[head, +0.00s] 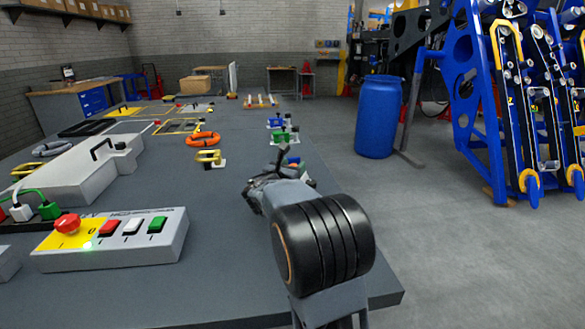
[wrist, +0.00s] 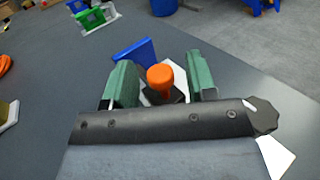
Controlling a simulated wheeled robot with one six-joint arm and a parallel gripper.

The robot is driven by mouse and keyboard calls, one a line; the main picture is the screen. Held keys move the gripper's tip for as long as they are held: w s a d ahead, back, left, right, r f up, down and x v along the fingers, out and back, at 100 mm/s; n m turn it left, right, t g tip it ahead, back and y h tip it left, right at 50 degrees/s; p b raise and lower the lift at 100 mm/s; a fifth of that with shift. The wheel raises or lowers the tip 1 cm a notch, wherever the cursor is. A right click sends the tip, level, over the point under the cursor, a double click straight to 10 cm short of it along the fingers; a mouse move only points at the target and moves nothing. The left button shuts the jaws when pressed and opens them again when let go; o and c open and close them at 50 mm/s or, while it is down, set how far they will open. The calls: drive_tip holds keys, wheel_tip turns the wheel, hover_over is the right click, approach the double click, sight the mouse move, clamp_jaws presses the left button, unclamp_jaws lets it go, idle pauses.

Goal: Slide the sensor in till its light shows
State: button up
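My gripper (wrist: 160,60) is open, with its two green fingers on either side of an orange-capped piece (wrist: 160,78). There is a gap between the cap and each finger. The piece has a dark base on a white plate, with a blue upright plate (wrist: 136,55) beside it. I cannot tell for certain whether the orange-capped piece is the sensor, and I see no light on it. In the head view, my gripper (head: 283,165) is low over the bench near its right edge, and my own arm hides most of that spot.
Green and blue fixtures (head: 281,134) stand on the bench (head: 225,225) beyond my gripper. A control box (head: 112,240) with a red knob, coloured buttons and a small green light lies at left. An orange ring (head: 203,139) and a yellow bracket (head: 208,157) lie further back.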

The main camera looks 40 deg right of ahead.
clamp_jaws()
drive_tip(key=shift+w, duration=0.1)
idle(0.3)
unclamp_jaws()
drive_tip(key=p+v, duration=0.1)
drive_tip(key=v, duration=1.2)
drive_tip(key=shift+a, duration=0.3)
